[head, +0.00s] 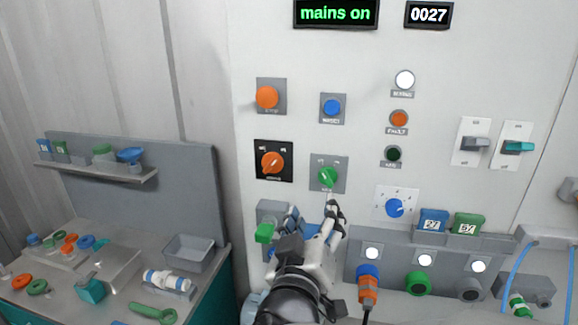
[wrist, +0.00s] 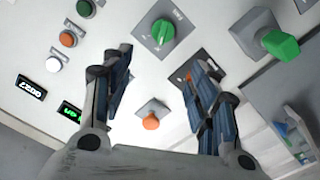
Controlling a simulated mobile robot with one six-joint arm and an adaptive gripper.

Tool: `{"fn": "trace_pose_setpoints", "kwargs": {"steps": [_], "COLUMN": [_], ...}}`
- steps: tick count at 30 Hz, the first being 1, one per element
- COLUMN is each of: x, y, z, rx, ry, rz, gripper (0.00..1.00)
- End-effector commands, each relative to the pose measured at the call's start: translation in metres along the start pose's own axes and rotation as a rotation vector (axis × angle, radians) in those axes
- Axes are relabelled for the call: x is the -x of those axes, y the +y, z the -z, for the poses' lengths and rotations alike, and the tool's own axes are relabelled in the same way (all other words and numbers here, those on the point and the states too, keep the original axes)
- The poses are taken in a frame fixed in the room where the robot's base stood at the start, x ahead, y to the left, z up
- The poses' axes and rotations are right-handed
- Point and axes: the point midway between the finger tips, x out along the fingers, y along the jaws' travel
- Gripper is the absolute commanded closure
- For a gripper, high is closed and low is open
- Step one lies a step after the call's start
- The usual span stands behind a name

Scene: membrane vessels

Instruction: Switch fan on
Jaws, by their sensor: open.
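A green rotary knob (head: 328,177) sits on a grey square plate in the middle of the white panel. The label under it is too small to read, so I cannot confirm that it is the fan switch. My gripper (head: 314,210) is open and empty, just below and in front of this knob. In the wrist view the green knob (wrist: 162,32) shows beyond and between the spread fingers (wrist: 163,62), apart from them. Its grip bar looks close to upright in the head view.
A display (head: 336,13) reads "mains on". An orange rotary switch (head: 272,162) is left of the green knob, and a blue button (head: 332,107) is above it. A blue dial (head: 395,208) is to the right. A green-handled fitting (head: 264,233) juts out lower left.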

Motion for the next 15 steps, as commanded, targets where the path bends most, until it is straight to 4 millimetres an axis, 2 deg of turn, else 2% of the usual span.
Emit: {"fn": "trace_pose_setpoints", "kwargs": {"steps": [15], "x": [-0.107], "y": [-0.001], "z": [-0.003], "rx": [-0.003], "ry": [-0.004], "rz": [0.001], "gripper": [0.46]}}
